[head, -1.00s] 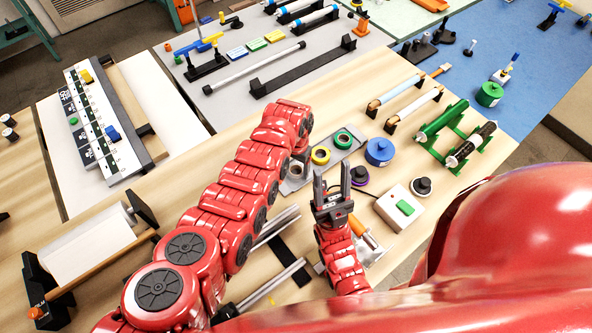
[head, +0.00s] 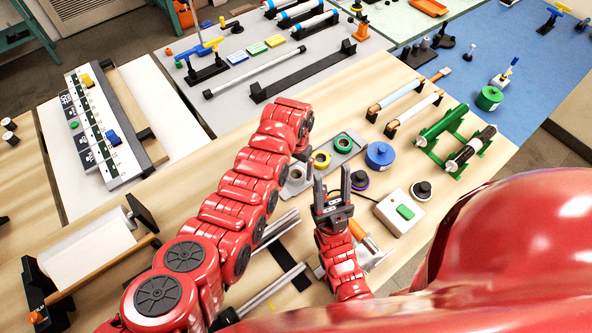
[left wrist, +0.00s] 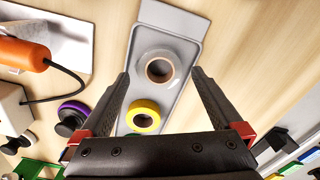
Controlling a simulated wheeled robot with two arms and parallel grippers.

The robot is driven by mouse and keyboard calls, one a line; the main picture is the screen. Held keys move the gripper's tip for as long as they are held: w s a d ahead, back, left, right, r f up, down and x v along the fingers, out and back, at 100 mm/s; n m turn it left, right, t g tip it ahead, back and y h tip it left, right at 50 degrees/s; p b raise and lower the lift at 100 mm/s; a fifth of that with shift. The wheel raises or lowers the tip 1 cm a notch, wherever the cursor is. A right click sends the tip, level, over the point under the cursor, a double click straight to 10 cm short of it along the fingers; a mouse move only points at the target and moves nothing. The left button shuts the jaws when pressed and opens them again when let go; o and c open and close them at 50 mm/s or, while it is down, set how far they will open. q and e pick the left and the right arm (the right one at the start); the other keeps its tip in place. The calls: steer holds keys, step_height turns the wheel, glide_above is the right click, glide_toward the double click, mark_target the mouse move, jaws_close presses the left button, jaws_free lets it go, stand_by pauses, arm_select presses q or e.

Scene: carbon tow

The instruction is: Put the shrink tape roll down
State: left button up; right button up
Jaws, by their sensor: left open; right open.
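The shrink tape roll (left wrist: 158,70), a pale translucent ring with a brown core, lies flat in the grey tray (left wrist: 185,22) in the left wrist view. In the head view the roll (head: 296,173) lies at the tray's near left end. My left gripper (left wrist: 160,75) is open, its fingers apart on either side of the roll in the wrist view and not visibly touching it. In the head view my left gripper (head: 304,154) is just above and behind the roll, partly hidden by its arm. My right gripper (head: 332,182) is open and empty, in front of the tray.
A yellow tape roll (head: 321,159) and a green roll (head: 343,142) share the tray. A blue spool (head: 379,154), a purple-based black knob (head: 359,178) and a white box with a green button (head: 400,210) stand to the right. Metal rods lie nearer me.

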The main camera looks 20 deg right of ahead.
arm_select(q)
step_height(320, 180, up, 10)
steer(key=b, duration=0.1)
steer(key=shift+s, duration=0.15)
stand_by(0.6)
